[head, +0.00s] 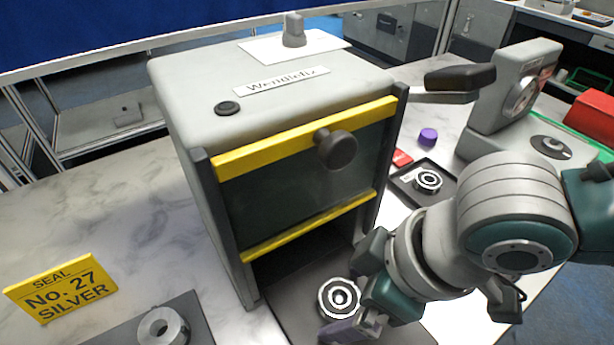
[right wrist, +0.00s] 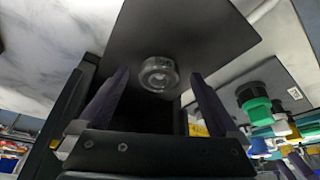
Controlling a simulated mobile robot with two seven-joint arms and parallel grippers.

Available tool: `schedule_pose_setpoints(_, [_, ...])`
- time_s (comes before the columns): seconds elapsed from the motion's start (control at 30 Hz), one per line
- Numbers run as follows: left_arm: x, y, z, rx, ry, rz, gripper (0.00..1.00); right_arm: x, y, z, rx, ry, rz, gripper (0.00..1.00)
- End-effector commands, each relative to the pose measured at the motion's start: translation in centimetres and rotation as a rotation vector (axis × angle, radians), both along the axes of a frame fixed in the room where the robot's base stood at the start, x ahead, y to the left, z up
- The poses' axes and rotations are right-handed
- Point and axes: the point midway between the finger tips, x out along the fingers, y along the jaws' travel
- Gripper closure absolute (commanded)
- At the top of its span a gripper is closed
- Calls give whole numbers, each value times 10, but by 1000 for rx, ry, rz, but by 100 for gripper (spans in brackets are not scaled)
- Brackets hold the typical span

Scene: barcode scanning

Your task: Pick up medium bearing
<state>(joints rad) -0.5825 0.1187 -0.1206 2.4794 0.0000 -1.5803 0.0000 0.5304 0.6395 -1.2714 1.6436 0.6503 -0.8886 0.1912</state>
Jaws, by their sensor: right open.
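A silver ring-shaped bearing (head: 340,297) with a dark centre sits on a dark plate in front of the machine's opening. It also shows in the right wrist view (right wrist: 159,74), in line with the gap between the fingers. My right gripper (head: 350,299) is open beside this bearing, its fingers apart; I cannot tell whether they touch it. It also shows in the right wrist view (right wrist: 160,80). A second bearing (head: 428,181) lies on a black tray at the right. A silver ring (head: 163,328) lies at the lower left. Which is the medium one is not marked. My left gripper is not in view.
The grey machine (head: 270,75) with a yellow-edged guard (head: 300,140) and dark knob stands just behind the bearing. A yellow sign (head: 52,289) stands at the left. A purple cap (head: 428,136) and a dial gauge device (head: 515,90) are at the right. The left tabletop is mostly clear.

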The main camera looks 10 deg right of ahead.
Motion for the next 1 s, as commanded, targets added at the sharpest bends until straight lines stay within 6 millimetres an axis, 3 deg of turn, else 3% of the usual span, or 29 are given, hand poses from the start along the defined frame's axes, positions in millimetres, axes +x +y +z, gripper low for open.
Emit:
schedule_pose_setpoints(0.17, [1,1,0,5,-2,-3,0,0,0,0,0,0,0,4])
schedule_pose_setpoints(1.0, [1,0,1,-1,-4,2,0,0,0,1,0,0,0,98])
